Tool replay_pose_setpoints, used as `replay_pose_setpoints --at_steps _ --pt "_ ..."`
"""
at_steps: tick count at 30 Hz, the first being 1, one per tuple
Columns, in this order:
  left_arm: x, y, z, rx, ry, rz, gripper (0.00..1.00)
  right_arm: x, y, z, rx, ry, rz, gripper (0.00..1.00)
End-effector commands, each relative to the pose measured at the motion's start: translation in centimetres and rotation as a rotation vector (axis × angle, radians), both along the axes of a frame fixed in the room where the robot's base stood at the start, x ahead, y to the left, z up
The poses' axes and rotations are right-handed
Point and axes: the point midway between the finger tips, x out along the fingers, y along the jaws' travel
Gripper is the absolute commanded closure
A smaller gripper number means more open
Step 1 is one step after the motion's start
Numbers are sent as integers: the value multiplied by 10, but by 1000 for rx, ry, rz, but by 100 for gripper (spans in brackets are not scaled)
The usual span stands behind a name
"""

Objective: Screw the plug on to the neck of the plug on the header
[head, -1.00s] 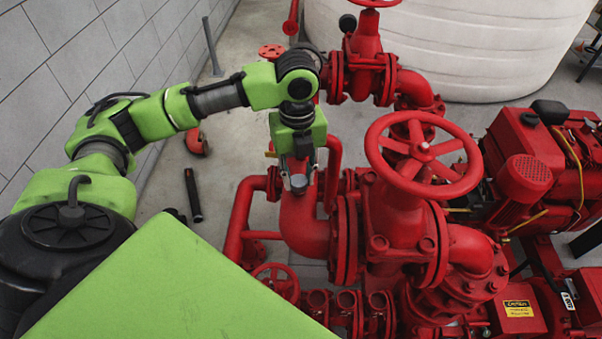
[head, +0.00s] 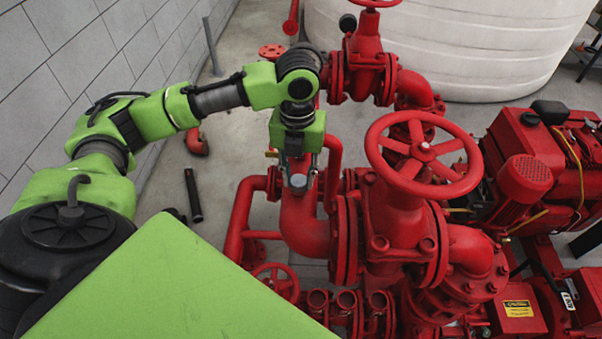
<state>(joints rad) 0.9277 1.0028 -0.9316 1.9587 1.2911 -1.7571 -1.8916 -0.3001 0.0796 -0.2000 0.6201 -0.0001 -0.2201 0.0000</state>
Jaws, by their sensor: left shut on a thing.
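My left gripper (head: 298,180) points down over the red header pipe (head: 303,222), left of the large handwheel. It is shut on a small grey metal piece, which I take to be the plug (head: 298,181), at the top of the pipe's bend. The neck is hidden under the plug and the fingers, so I cannot tell how far the plug sits on it. My right gripper is out of view.
A large red handwheel valve (head: 422,152) stands close to the right of my gripper. A thin red pipe (head: 335,165) rises beside it. A red engine (head: 545,165) is at the right. A black tube (head: 193,195) lies on the floor by the grey wall.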

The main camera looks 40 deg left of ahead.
Motion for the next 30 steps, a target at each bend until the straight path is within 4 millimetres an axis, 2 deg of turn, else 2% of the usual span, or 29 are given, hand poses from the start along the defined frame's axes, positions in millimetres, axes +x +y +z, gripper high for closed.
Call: replay_pose_setpoints --at_steps 9,17,18,19,30 --pt "2 1 2 1 -7 -325 94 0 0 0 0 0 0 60" --pt "2 1 2 1 -7 -350 94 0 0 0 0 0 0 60" --pt "2 1 2 2 -8 -350 68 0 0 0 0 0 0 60" --pt "2 1 2 1 -7 -350 61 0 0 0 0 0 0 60" --pt "0 0 0 0 -2 -325 61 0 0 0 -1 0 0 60"
